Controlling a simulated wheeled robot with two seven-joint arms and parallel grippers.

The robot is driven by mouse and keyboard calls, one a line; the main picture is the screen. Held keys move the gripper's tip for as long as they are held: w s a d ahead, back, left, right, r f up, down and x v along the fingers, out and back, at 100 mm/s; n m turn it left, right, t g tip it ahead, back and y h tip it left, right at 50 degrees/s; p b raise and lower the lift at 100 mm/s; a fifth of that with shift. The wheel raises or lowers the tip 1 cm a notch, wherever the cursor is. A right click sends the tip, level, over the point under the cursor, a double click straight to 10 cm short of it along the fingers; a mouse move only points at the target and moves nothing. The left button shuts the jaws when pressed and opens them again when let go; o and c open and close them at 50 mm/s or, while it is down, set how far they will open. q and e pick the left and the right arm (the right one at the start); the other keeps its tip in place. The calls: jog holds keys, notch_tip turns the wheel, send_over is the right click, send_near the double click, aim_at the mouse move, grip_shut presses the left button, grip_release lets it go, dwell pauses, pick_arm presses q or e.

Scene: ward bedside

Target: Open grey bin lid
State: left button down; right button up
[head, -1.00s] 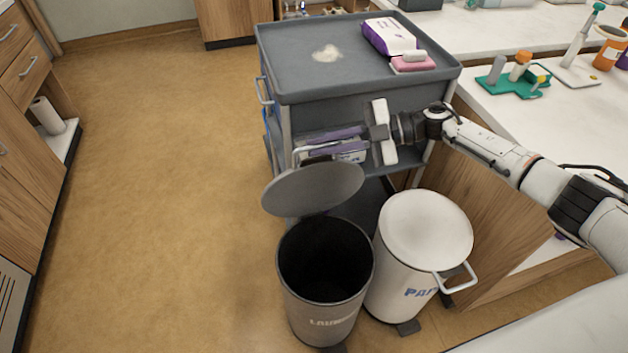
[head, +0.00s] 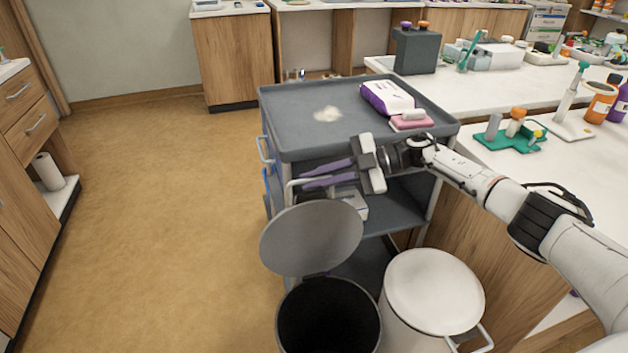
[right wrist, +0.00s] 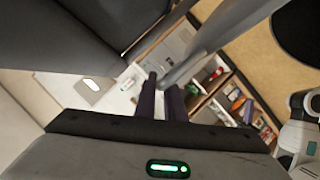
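The grey bin (head: 372,340) stands low in the head view, its dark mouth uncovered. Its round grey lid (head: 310,240) is raised and tilted steeply up behind the mouth. A pale bar handle (head: 291,190) sits at the lid's upper edge. My right gripper (head: 304,178) is at this handle, its purple fingers pointing left. The fingers also show in the right wrist view (right wrist: 163,78), apart with a narrow gap. The handle passes close to them; I cannot tell if they touch it. My left gripper is not in view.
A white bin (head: 435,290) with its lid down stands right of the grey bin. A grey cart (head: 300,145) stands behind, carrying a wipes pack (head: 385,98) and a pink item (head: 410,125). A counter (head: 465,90) borders the right. The floor (head: 170,220) at left is clear.

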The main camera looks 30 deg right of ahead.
jog(key=o, duration=0.4)
jog(key=shift+s, duration=0.1)
jog(key=b+v, duration=0.1)
jog(key=v, duration=0.9)
jog(key=shift+s+d, duration=0.1)
jog(key=shift+d, duration=0.05)
